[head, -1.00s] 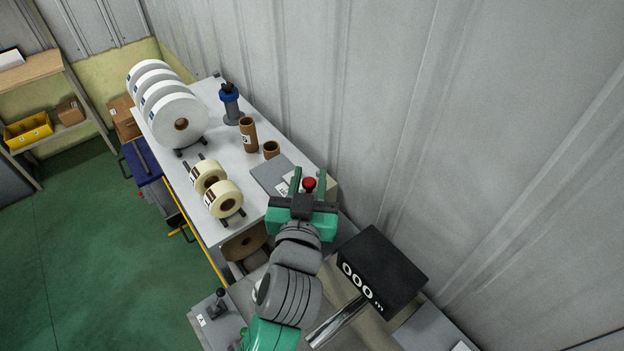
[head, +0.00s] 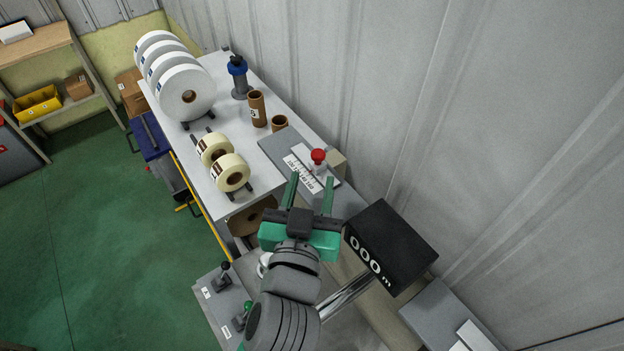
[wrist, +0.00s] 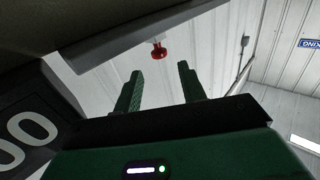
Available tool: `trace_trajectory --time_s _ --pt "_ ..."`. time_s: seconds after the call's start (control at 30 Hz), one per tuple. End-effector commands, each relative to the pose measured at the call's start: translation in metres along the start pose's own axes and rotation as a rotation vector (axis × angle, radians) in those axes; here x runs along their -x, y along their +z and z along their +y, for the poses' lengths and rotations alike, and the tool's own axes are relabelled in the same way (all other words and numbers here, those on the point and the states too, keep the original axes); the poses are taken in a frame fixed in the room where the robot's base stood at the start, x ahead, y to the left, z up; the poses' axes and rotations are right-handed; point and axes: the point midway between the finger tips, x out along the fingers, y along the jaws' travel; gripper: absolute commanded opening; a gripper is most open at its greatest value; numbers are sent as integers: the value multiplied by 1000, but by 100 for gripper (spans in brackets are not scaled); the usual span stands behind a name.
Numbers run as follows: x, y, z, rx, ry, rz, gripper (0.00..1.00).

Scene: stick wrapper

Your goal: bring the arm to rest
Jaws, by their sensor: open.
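My gripper (head: 308,190) is green with two fingers spread apart and nothing between them. In the head view it is in front of the near end of the white table (head: 225,205), apart from the red knob (head: 318,156) on the grey plate with a scale. In the wrist view, the two fingers of my gripper (wrist: 160,82) stand apart, with the red knob (wrist: 158,52) beyond and between them.
The black counter box (head: 390,247) reading 000 stands close to the right of my gripper. Tape rolls (head: 230,172), white rolls (head: 185,92) and brown tubes (head: 257,108) stand on the table. A lever panel (head: 222,300) is at lower left. The ribbed wall (head: 420,110) bounds the right.

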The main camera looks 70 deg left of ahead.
Motion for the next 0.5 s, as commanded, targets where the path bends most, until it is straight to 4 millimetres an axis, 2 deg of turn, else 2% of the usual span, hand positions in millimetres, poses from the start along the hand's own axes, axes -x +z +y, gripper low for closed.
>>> trace_trajectory --time_s 0.43,0.5 --pt "-1 0 0 0 0 1 41" --pt "-3 -7 -3 3 -10 20 41"
